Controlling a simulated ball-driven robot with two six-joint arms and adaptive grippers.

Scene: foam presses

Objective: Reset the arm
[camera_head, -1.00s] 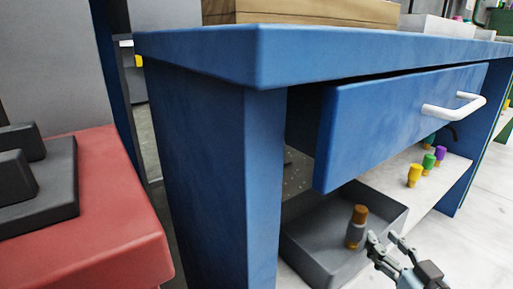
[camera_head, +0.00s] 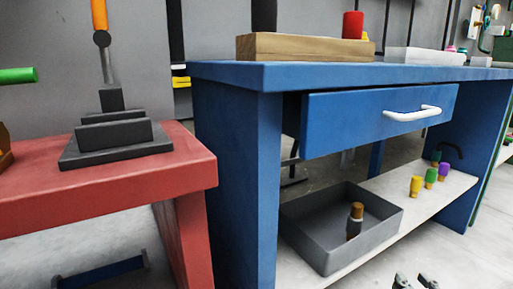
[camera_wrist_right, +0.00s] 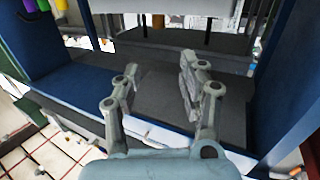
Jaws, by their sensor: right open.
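My right gripper (camera_head: 414,282) shows only its fingertips at the bottom edge of the head view, right of centre. In the right wrist view my right gripper (camera_wrist_right: 158,88) has its two grey fingers spread apart with nothing between them. In the head view it is in front of and below the blue workbench (camera_head: 236,180), apart from the grey tray (camera_head: 300,240) on the lower shelf. A bottle (camera_head: 355,221) with an orange-brown cap stands in the tray. My left gripper is not in view.
The workbench drawer (camera_head: 350,122) with a white handle stands partly open. Yellow (camera_head: 416,186), green (camera_head: 430,178) and purple (camera_head: 443,170) capped bottles stand on the shelf. A red table (camera_head: 120,185) at left carries a dark press (camera_head: 115,140). Open floor lies at lower right.

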